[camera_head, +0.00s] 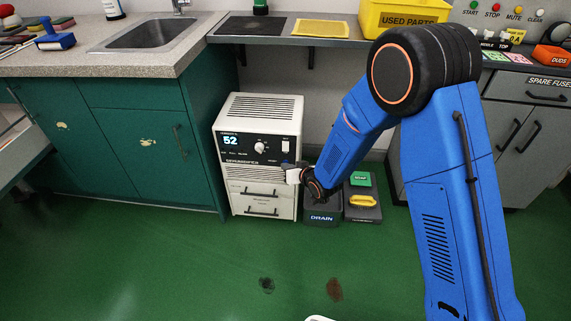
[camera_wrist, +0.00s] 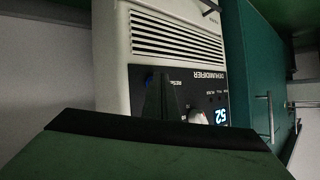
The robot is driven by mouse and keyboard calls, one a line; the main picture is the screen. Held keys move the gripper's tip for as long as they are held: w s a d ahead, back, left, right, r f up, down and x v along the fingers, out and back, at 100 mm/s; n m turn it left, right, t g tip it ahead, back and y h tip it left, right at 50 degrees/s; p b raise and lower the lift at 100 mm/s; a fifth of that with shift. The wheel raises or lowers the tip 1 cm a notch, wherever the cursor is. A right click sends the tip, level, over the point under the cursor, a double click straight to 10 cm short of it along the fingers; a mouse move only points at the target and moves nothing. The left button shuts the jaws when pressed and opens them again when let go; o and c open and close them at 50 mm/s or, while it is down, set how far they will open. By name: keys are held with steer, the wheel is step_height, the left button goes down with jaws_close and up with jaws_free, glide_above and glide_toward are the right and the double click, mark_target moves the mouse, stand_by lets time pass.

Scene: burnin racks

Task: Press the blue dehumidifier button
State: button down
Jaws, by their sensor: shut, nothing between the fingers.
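The dehumidifier (camera_head: 229,165) is a white cabinet under the counter, with a black panel reading 52, a white knob and vents. In the wrist view the dehumidifier (camera_wrist: 115,60) appears upside down, with its DEHUMIDIFIER label and lit 52. The blue button (camera_wrist: 148,79) shows there beside the RESET label, partly hidden by a dark finger. My gripper (camera_head: 290,173) is shut and empty at the right front of the cabinet, below the knob. Its fingers (camera_wrist: 160,98) point toward the panel close to the button. I cannot tell whether they touch it.
Teal cabinets (camera_head: 150,135) stand left of the dehumidifier, below a counter with a sink (camera_head: 150,35). Open green floor lies in front.

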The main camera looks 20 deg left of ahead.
steer(key=shift+s, duration=0.1)
steer(key=shift+s+d, duration=0.2)
steer(key=shift+s, duration=0.45)
steer(key=s, duration=0.2)
steer(key=s+d, duration=0.1)
steer(key=s, duration=0.2)
steer(key=shift+d, duration=0.1)
stand_by(0.3)
steer(key=shift+w, duration=0.1)
stand_by(0.5)
